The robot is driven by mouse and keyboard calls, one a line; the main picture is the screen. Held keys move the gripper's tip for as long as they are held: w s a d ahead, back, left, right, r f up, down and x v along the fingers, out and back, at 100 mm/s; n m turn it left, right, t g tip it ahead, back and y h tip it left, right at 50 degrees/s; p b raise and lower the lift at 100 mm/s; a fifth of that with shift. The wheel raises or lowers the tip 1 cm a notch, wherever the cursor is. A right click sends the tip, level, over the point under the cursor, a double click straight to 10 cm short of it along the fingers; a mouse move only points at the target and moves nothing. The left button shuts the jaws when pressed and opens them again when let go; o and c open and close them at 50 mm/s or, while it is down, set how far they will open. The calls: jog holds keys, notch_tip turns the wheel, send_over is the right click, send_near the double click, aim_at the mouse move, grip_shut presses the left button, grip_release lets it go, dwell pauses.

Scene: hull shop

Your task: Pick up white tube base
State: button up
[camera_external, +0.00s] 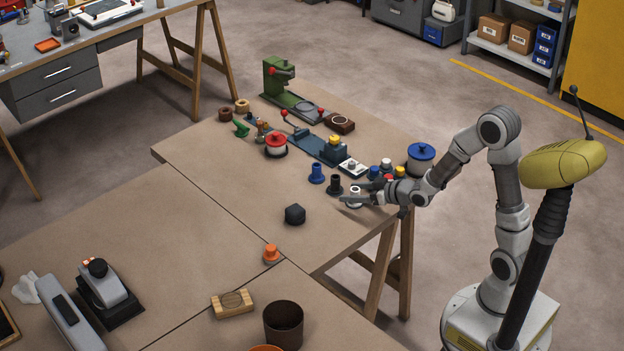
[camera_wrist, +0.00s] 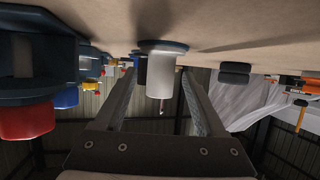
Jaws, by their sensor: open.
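The white tube base (camera_external: 355,190) stands on the brown table near its right edge, beside a black tube base (camera_external: 335,186). The wrist view is upside down, with the tabletop along the top. There the white tube base (camera_wrist: 160,76) shows as a pale cylinder with a wider flange against the table. My gripper (camera_wrist: 158,100) is open, with one finger on each side of the cylinder in that view. I cannot tell whether either finger touches it. In the external view, the fingers partly hide its lower part.
A blue tube base (camera_external: 317,173) stands just behind the black one. A blue-lidded spool (camera_external: 421,158) and small coloured pieces (camera_external: 387,172) stand close to my wrist. A black block (camera_external: 295,214) lies to the front left. The table's middle left is clear.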

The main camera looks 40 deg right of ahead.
grip_shut()
jog(key=shift+r, duration=0.1)
dwell(0.3)
